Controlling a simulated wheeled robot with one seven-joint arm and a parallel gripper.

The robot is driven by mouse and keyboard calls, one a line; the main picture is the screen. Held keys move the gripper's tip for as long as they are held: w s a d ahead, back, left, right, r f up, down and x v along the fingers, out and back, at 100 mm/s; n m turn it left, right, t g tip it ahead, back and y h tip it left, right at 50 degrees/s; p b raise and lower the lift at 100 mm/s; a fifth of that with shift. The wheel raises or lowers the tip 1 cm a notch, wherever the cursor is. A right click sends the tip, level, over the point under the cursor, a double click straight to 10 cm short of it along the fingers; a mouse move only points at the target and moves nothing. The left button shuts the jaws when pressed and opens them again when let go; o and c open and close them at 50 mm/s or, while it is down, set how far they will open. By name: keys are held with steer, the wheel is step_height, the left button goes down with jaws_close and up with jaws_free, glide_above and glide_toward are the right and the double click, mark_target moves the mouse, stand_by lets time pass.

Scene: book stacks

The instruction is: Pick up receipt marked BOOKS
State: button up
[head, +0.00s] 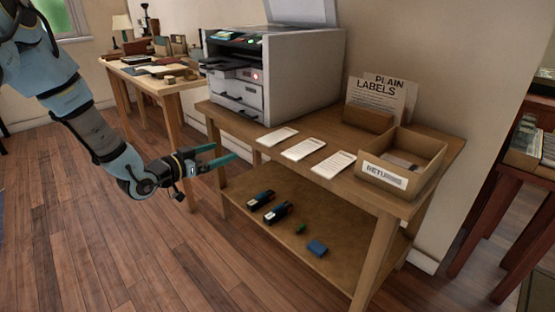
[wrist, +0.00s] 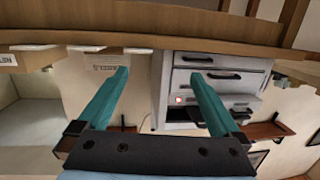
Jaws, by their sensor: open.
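Three white paper slips lie in a row on the wooden table (head: 250,139): a left slip (head: 277,136), a middle slip (head: 303,149) and a right slip (head: 333,165). Their print is too small to tell which is marked BOOKS. Their ends show edge-on at the table edge in the wrist view, where one slip (wrist: 95,49) is near the left finger. My gripper (head: 226,153) has its teal fingers apart and empty, beside the table's front left edge, left of the slips. In the wrist view my gripper (wrist: 159,73) points toward the table and printer.
A printer (head: 300,75) stands at the table's back left. A cardboard box (head: 421,180) with a partly readable "RETU" label stands at the right, before a "PLAIN LABELS" sign (head: 385,90). The lower shelf (head: 265,230) holds small items. Floor at the left is clear.

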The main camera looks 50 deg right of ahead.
mark_target(262, 143)
steer(key=shift+m+g+h, duration=0.5)
steer(key=shift+g+h, duration=0.3)
steer(key=shift+g, duration=0.1)
steer(key=shift+s+d+f+b, duration=0.2)
steer(key=shift+s+d, duration=0.35)
steer(key=shift+d, duration=1.6)
steer(key=shift+s+d+f+b, duration=0.15)
steer(key=shift+s+d, duration=0.45)
steer(key=shift+d, duration=1.6)
steer(key=shift+s+d+f+b, duration=0.2)
steer(key=shift+s+d, duration=0.35)
steer(key=shift+d, duration=1.6)
steer(key=c, duration=1.2)
steer(key=shift+c, duration=0.2)
